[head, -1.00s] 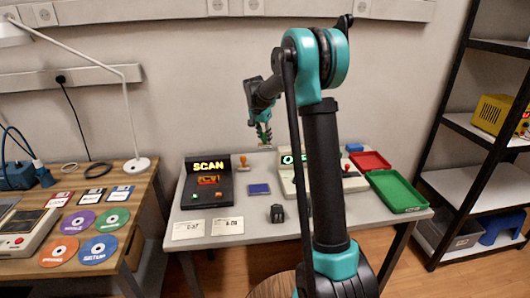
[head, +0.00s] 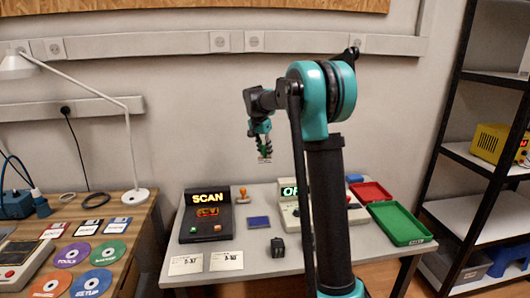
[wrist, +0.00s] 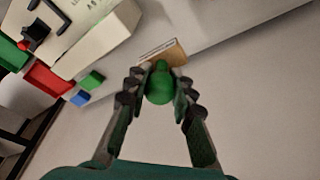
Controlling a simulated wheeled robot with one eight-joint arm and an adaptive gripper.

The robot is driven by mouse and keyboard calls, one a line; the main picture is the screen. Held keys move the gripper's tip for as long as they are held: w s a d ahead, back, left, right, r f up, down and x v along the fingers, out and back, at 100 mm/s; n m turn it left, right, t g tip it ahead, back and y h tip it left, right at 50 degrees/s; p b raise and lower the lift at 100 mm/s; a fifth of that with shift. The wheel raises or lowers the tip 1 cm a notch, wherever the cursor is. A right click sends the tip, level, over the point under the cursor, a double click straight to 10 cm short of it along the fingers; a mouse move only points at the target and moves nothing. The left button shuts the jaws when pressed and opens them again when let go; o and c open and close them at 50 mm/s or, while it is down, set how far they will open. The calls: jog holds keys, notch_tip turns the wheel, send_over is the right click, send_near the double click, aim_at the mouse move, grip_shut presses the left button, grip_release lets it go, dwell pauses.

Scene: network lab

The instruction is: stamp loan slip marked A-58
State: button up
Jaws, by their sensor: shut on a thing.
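My gripper (head: 264,150) is shut on a stamp with a round green handle (wrist: 160,84) and a tan block-like base (wrist: 163,54). It holds the stamp in the air above the back of the grey table (head: 330,262). Two white slips lie at the table's front left: a left slip (head: 186,265) and a right slip (head: 226,261). Their markings are too small to read surely. A blue pad (head: 258,222) lies near the middle of the table. A second stamp with an orange handle (head: 242,194) stands behind it.
A dark SCAN device (head: 207,214) stands at the left, and a pale machine with a lit sign (head: 290,212) at centre right. A small black block (head: 277,247) sits in front. Red (head: 370,193) and green (head: 402,224) trays lie at the right.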

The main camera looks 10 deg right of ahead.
jog(key=o, duration=0.3)
jog(key=shift+c, duration=1.1)
jog(key=s+a+f, duration=0.3)
jog(key=s+f, duration=0.3)
jog(key=s, duration=0.2)
jog(key=s+a+f, duration=0.2)
jog(key=s+f, duration=0.4)
jog(key=s, duration=0.1)
jog(key=shift+s+f, duration=0.2)
jog(key=shift+f, duration=1.25)
jog(key=shift+s+f, duration=0.15)
jog(key=shift+f, duration=1.25)
jog(key=shift+f, duration=0.55)
notch_tip(320, 180, up, 7)
